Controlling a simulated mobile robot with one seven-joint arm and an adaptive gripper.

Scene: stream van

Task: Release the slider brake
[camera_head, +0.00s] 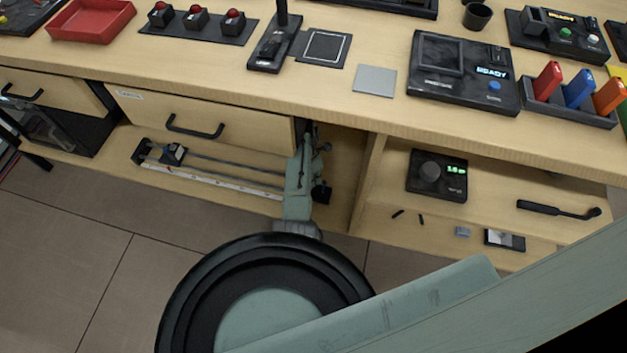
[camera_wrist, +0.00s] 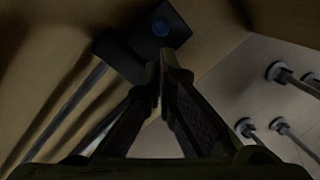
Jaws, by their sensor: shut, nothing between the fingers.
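A slider rail with a pale scale strip (camera_head: 222,183) and a dark rod lies in the low bay under the drawer in the head view. A dark carriage with a small block (camera_head: 173,154) sits near its left end. The right end is partly hidden by my arm. In the head view, the fingertips are not clear. I cannot tell which part is the brake.
A drawer (camera_head: 195,116) and the worktop hang over the bay. A wooden divider (camera_head: 366,183) stands right of my arm.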

